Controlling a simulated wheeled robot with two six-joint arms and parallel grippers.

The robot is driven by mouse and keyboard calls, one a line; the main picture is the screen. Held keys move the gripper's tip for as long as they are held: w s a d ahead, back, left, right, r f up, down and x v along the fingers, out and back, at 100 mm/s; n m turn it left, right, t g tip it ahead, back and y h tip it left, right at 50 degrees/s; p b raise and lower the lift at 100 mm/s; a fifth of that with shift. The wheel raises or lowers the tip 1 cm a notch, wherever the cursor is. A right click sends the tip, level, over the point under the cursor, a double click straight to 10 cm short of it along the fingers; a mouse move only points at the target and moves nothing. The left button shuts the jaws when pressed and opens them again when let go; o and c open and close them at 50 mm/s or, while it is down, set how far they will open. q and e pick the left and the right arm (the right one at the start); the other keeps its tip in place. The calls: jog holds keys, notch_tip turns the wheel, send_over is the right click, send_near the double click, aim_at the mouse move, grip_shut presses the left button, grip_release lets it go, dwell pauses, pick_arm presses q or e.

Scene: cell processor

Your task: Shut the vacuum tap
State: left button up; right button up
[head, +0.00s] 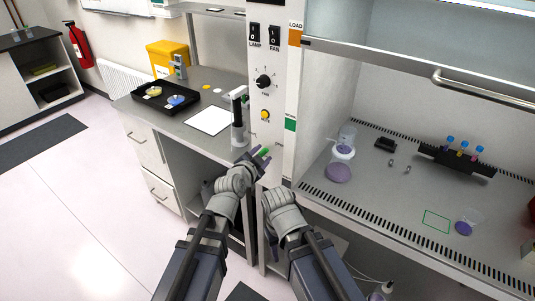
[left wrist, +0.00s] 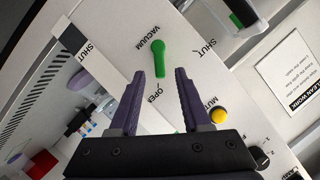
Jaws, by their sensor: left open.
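The vacuum tap is a green lever (left wrist: 159,55) on a white panel, seen in the left wrist view between the labels VACUUM and OPEN. Its handle points toward the OPEN label (left wrist: 154,98); a SHUT label (left wrist: 205,49) is off to the right side. My left gripper (left wrist: 160,74) is open, its two purple fingers on either side of the handle's end, with gaps visible. In the head view the green tap (head: 265,152) shows at the tip of my left gripper (head: 259,158).
Above the tap are a yellow button (head: 265,115), a black knob (head: 264,81) and LAMP and FAN switches. A white upright device (head: 238,118) stands close by on the bench. The hood worktop with flasks and a tube rack (head: 456,158) is to the right.

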aim_at(265, 151)
pick_arm(q)
jog(key=x, duration=0.2)
jog(key=shift+w+d+f, duration=0.1)
jog(key=shift+w+d, duration=0.05)
jog(key=shift+w, duration=0.1)
jog(key=shift+s, duration=0.1)
jog(key=shift+c, duration=0.4)
grip_shut()
